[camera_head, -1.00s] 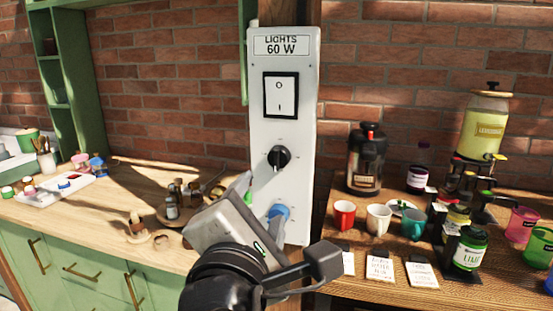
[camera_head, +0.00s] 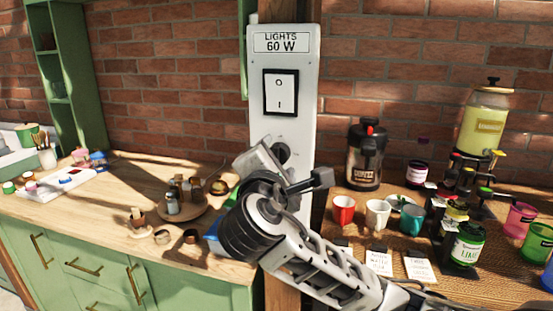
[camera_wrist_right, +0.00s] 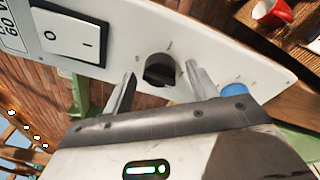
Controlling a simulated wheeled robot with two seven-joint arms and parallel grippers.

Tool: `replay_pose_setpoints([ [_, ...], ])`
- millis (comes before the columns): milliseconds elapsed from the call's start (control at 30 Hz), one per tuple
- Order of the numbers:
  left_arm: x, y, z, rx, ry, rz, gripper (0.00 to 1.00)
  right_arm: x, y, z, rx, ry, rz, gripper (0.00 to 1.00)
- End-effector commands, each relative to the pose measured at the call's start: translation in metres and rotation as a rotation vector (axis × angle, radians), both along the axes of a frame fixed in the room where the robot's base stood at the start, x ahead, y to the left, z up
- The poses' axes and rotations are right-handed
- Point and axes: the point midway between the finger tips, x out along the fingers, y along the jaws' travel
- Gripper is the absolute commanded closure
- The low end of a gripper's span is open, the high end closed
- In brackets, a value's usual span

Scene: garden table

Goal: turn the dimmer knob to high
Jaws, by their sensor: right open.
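The black dimmer knob (camera_head: 281,153) sits on the white lights panel (camera_head: 309,100), below the rocker switch (camera_head: 281,92). It also shows in the right wrist view (camera_wrist_right: 160,70), with small marks around it. My right gripper (camera_head: 262,160) is in front of the panel and covers the knob's left and lower part in the head view. In the wrist view its two fingers (camera_wrist_right: 158,88) are open, one on each side of the knob. I cannot tell whether they touch it. My left gripper is not in view.
A wooden counter (camera_head: 90,215) with a round tray of jars is at left. At right, a coffee pot (camera_head: 366,155), cups and a drink dispenser (camera_head: 484,120) stand on a table.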

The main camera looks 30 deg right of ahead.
Motion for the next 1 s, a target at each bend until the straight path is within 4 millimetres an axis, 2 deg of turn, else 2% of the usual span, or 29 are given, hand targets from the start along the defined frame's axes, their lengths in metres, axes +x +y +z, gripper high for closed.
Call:
replay_pose_setpoints([
  [167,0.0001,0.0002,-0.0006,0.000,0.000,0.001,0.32,0.0000,0.0000,-0.0002,0.000,0.000,0.000,0.42],
  [333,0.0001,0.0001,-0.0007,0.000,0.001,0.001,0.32,-0.0001,0.0003,-0.0002,0.000,0.000,0.000,0.86],
  [733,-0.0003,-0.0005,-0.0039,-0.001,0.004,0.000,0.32,0.0000,0.0010,-0.0022,0.034,-0.035,0.002,0.86],
  [1000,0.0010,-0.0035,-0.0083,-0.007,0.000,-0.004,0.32,0.0000,0.0012,-0.0047,0.151,-0.170,0.001,0.86],
])
